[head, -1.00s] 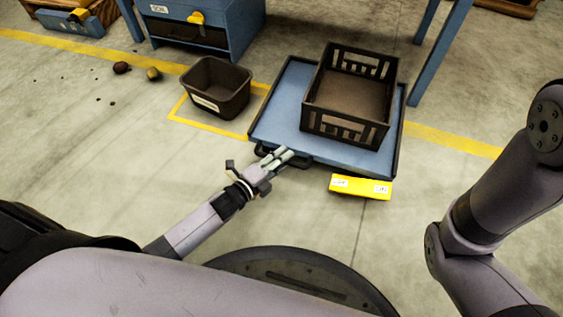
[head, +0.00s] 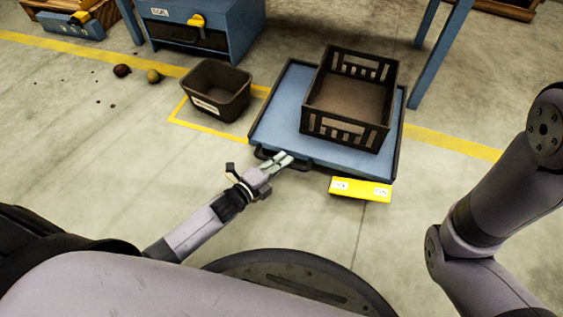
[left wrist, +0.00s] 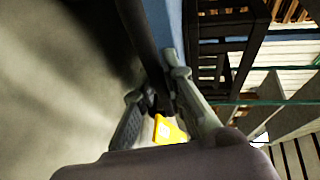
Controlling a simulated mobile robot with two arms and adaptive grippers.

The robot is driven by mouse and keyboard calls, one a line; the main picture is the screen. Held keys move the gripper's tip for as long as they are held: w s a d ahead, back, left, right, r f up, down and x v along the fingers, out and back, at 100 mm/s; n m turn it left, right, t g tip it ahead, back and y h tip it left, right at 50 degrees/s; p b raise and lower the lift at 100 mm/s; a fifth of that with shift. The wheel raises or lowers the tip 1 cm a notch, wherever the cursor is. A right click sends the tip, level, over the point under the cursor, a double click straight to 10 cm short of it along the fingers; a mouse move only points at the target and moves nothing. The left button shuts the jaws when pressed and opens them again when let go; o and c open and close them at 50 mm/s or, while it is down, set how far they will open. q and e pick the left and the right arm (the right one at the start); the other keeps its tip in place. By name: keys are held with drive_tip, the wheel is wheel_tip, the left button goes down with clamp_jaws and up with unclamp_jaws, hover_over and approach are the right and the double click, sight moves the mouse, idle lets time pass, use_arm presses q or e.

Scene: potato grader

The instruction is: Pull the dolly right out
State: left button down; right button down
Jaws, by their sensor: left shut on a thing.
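The dolly is a low blue platform (head: 278,118) with a dark rim, standing on the floor at the centre right of the head view. A dark handle bar (head: 262,153) runs along its near edge. My left gripper (head: 284,160) is shut on that handle, with its fingers on either side of the dark bar in the left wrist view (left wrist: 165,95). A dark slatted crate (head: 375,137) stands on the dolly. A yellow block with white labels (head: 360,190) is at the dolly's near right edge. My right gripper is out of view; only its arm shows at the right.
A dark open bin (head: 218,90) stands on the floor left of the dolly, by a yellow floor line. Blue table legs (head: 440,55) rise behind the dolly. Two potatoes (head: 153,76) lie on the floor at the upper left.

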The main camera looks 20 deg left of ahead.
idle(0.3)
use_arm(q)
drive_tip(key=shift+s+f+p, duration=0.15)
drive_tip(key=shift+s+p, duration=0.6)
drive_tip(key=shift+s, duration=0.35)
drive_tip(key=c, duration=1.6)
unclamp_jaws()
drive_tip(key=shift+a, duration=0.1)
drive_tip(key=shift+c, duration=0.2)
drive_tip(key=v, duration=1.2)
drive_tip(key=shift+w, duration=0.1)
